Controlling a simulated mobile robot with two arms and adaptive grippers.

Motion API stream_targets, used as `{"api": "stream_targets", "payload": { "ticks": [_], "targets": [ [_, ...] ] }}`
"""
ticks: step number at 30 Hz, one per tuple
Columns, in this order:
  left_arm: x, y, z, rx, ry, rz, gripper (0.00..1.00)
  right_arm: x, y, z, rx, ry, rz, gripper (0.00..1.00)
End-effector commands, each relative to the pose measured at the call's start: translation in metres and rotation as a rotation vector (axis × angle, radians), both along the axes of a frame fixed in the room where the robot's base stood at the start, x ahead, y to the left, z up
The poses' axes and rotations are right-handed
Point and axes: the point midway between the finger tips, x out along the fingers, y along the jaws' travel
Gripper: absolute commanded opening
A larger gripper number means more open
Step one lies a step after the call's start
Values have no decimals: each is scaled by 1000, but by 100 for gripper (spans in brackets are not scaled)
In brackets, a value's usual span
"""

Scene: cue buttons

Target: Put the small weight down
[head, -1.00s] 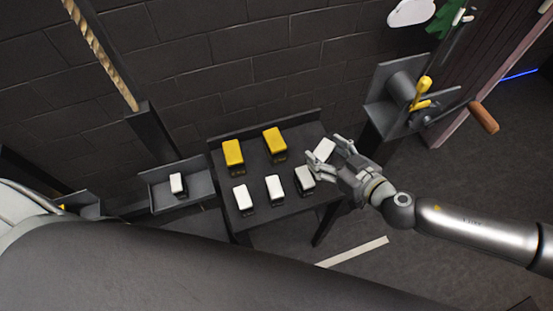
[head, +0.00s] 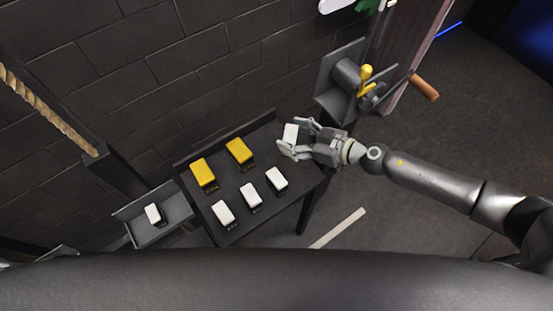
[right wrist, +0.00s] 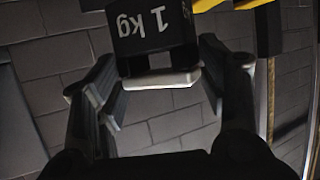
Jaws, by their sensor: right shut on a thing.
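My right gripper (head: 293,136) is shut on a small weight (head: 290,132) with a white top. The right wrist view shows this dark weight (right wrist: 152,28) marked "1 kg", upside down in the picture, with a pale bar at its lower edge. In the head view the held weight is at the far right end of the dark table (head: 226,182). The picture does not show clearly whether it touches the table. My left gripper is not in view.
On the table stand two yellow weights (head: 203,173) at the back and three white weights (head: 250,196) in front. A small tray (head: 178,208) at left holds another white weight (head: 154,214). A wall-mounted yellow lever (head: 365,78) is beyond my gripper.

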Motion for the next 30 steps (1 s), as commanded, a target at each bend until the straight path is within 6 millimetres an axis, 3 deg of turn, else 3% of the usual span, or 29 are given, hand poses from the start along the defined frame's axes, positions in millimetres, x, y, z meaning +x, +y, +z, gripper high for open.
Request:
{"api": "stream_targets", "payload": {
  "ticks": [7,14,21,30],
  "targets": [
    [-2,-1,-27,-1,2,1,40,0,1,-42,5,0,-3,5],
    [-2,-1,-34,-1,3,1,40,1,1,-56,4,-3,-3,5],
    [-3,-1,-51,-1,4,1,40,1,1,-85,4,-1,-4,5],
    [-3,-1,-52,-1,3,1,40,1,1,-91,4,-4,-3,5]
  ]
}}
